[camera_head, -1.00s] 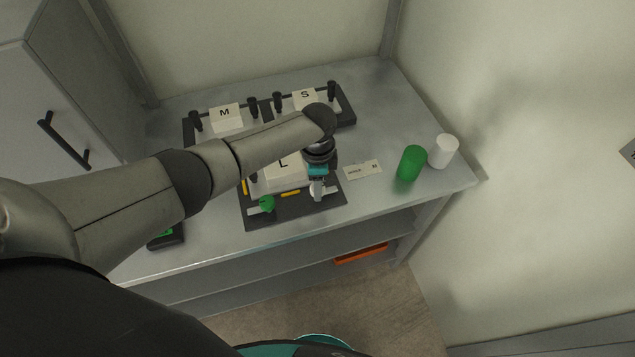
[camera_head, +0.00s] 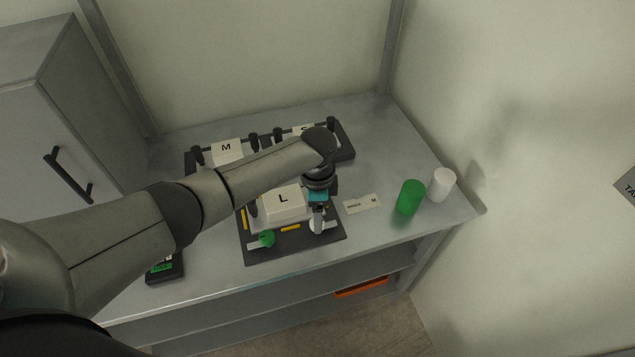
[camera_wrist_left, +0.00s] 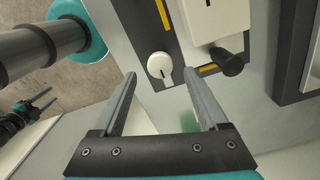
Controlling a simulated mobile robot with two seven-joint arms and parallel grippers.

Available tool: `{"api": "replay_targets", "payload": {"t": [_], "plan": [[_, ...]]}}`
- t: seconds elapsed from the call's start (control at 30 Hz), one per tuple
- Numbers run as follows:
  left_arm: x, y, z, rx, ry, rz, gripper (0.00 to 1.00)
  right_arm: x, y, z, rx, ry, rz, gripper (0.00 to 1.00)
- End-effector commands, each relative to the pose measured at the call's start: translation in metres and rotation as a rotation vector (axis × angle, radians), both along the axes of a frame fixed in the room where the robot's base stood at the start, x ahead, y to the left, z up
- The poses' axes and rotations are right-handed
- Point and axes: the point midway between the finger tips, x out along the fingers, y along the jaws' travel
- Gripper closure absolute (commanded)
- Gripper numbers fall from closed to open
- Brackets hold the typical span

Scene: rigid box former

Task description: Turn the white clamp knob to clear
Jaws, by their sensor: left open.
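The white clamp knob (camera_head: 317,226) sits at the front right of the dark fixture plate (camera_head: 290,245) that bears the block marked L. My left gripper (camera_head: 318,212) is just above and behind it. In the left wrist view the knob (camera_wrist_left: 160,66) is round with a white pointer bar, just beyond my open left fingertips (camera_wrist_left: 160,83) and between their lines. The jaws are empty and apart from the knob. What look like the spread fingers of my right gripper (camera_wrist_left: 46,102) show small at the left.
A green knob (camera_head: 267,239) is left of the white one. A black knob (camera_wrist_left: 228,62) is close by in the wrist view. A label card (camera_head: 361,204), a green cylinder (camera_head: 410,197) and a white cylinder (camera_head: 441,185) stand to the right. Blocks marked M (camera_head: 227,150) and S are behind.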

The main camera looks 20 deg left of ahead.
Motion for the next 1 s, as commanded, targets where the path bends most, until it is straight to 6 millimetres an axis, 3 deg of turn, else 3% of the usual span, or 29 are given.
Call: {"api": "replay_targets", "payload": {"t": [0.3, 0.5, 0.7, 1.0], "plan": [[0.001, 0.0, 0.07, -0.002, -0.005, -0.002, 0.24, 0.0, 0.0, 0.01, 0.0, 0.0, 0.0, 0.5], [0.001, 0.0, 0.104, -0.001, -0.003, -0.001, 0.24, 0.0, 0.0, 0.011, 0.0, 0.0, 0.0, 0.5], [0.0, 0.0, 0.117, 0.0, -0.001, -0.001, 0.24, 0.0, 0.0, 0.011, 0.0, 0.0, 0.0, 0.5], [0.0, 0.0, 0.118, 0.0, -0.001, 0.0, 0.24, 0.0, 0.0, 0.011, 0.0, 0.0, 0.0, 0.5]]}}
